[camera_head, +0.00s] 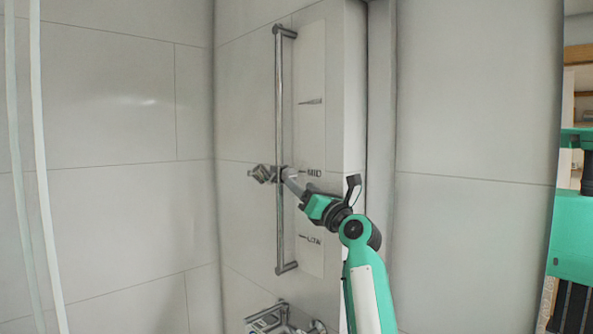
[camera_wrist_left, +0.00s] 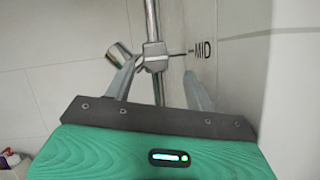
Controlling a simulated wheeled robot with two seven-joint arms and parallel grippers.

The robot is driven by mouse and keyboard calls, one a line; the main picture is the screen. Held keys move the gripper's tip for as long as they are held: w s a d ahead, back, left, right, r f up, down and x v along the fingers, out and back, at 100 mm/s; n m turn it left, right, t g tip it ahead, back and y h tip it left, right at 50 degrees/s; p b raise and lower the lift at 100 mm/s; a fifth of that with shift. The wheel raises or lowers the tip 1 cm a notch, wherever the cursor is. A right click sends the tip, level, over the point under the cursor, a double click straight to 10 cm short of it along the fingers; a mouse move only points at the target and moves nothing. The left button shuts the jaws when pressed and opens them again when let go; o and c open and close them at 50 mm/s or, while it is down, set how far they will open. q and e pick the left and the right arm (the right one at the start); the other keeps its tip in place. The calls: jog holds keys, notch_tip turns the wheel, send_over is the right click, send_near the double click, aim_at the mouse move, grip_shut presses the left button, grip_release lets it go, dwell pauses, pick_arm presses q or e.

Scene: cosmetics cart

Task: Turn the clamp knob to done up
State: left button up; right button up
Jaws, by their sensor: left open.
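A chrome clamp (camera_head: 281,174) sits on the vertical chrome rail (camera_head: 279,110), level with the MID mark. Its chrome knob (camera_head: 262,173) sticks out to the left of the rail. In the left wrist view the clamp block (camera_wrist_left: 155,57) is on the rail, and the knob (camera_wrist_left: 119,53) is at its left, partly behind a finger. My left gripper (camera_head: 290,181) is open close to the clamp, on its right side in the head view. In the left wrist view its fingers (camera_wrist_left: 163,82) stand apart. I cannot tell whether they touch the knob. My right gripper is not in view.
A pale scale panel (camera_head: 312,90) with marks is right of the rail on the tiled wall. A chrome fixture (camera_head: 280,320) is below the rail. A pale hose or bar (camera_head: 40,150) hangs at far left. The space between is clear.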

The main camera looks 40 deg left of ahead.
aim_at(290, 175)
pick_arm(q)
jog(key=shift+a+r+p, duration=0.3)
jog(key=shift+a+r, duration=0.1)
jog(key=shift+a, duration=0.2)
jog(key=shift+a+r+p, duration=0.25)
jog(key=shift+a+r, duration=0.1)
jog(key=shift+a, duration=0.2)
jog(key=shift+w+a+p, duration=0.1)
jog(key=shift+a+p, duration=0.2)
jog(key=shift+a, duration=0.35)
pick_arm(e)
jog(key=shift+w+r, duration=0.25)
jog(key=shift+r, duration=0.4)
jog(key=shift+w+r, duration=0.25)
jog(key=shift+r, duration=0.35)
pick_arm(q)
jog(key=shift+r, duration=0.1)
jog(key=c, duration=1)
